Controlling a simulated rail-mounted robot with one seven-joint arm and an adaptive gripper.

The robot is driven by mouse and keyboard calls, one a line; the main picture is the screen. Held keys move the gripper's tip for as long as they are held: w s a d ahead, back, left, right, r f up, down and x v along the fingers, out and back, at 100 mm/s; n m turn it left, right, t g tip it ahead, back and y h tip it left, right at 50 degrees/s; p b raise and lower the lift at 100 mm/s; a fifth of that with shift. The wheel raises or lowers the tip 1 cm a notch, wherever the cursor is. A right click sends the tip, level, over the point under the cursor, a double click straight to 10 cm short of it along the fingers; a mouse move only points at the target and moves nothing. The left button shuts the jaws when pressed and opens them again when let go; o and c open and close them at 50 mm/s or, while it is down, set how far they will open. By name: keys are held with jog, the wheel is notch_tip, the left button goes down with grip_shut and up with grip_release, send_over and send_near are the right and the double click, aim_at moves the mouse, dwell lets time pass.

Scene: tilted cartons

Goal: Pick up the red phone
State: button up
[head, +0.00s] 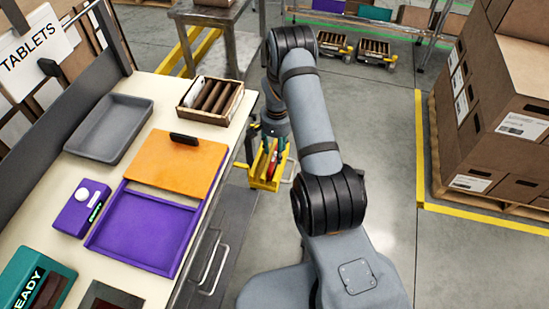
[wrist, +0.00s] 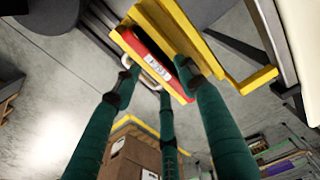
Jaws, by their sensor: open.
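A flat red item with a white label, which looks like the red phone (wrist: 156,52), lies in a tilted yellow carton (wrist: 222,73) in the wrist view. In the head view the red phone (head: 280,160) is a small red patch in the yellow carton (head: 262,184), low beside the bench and partly hidden by my gripper. My gripper (wrist: 158,78) has dark green fingers. They are spread around the red item in the wrist view, open; I cannot tell whether any finger touches it. In the head view my gripper (head: 271,148) points down at the carton.
The bench (head: 145,296) on the left holds a grey tray (head: 112,128), an orange panel (head: 178,160), a purple tray (head: 142,230) and a wooden crate (head: 236,104). Stacked brown boxes (head: 490,110) stand right.

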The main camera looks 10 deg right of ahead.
jog(key=shift+w+d+f, duration=0.1)
jog(key=shift+w+f, duration=0.15)
jog(key=shift+f, duration=0.8)
jog(key=shift+s, duration=0.1)
jog(key=c, duration=0.4)
grip_shut()
